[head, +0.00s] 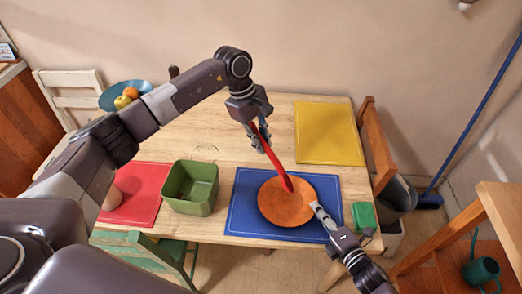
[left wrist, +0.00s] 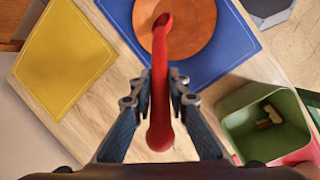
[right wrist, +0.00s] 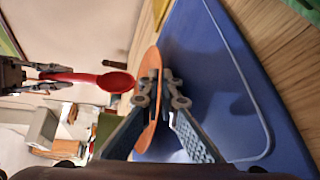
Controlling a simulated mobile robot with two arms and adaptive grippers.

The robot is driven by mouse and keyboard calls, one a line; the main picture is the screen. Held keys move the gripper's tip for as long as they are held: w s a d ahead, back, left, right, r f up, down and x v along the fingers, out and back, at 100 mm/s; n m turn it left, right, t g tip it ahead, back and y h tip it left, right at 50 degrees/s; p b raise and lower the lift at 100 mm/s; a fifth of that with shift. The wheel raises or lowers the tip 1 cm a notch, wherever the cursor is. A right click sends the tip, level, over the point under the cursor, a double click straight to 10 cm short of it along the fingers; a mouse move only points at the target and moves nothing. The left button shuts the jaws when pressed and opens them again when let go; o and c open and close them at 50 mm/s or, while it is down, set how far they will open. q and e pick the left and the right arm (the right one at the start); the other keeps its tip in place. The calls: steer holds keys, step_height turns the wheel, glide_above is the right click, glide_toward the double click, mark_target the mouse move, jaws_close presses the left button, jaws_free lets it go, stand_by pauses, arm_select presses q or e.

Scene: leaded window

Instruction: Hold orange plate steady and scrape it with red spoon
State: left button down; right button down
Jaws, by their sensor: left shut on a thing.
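The orange plate (head: 280,207) lies on the blue mat (head: 240,215) at the table's front edge. My left gripper (head: 260,136) is shut on the red spoon (head: 276,160), which hangs tilted with its bowl over the plate. The spoon's handle runs between the fingers in the left wrist view (left wrist: 160,90). In the right wrist view the spoon bowl (right wrist: 115,82) is very close to the plate's upper face; I cannot tell whether they touch. My right gripper (head: 317,208) is at the plate's right rim, its fingers closed on either side of the rim (right wrist: 152,62).
A green bin (head: 191,188) stands left of the blue mat, beside a red mat (head: 146,178). A yellow mat (head: 329,133) lies empty at the back right. A green box (head: 363,216) is right of the blue mat. A blue fruit bowl (head: 112,97) is at the back left.

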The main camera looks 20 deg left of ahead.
arm_select(q)
steer(key=shift+s+r, duration=0.1)
steer(key=shift+r, duration=2.45)
arm_select(e)
steer(key=c, duration=2.7)
jaws_free()
steer(key=o, duration=0.6)
steer(key=shift+s+d, duration=0.15)
steer(key=v, duration=0.7)
steer(key=shift+s+d+r, duration=0.15)
steer(key=shift+s, duration=0.15)
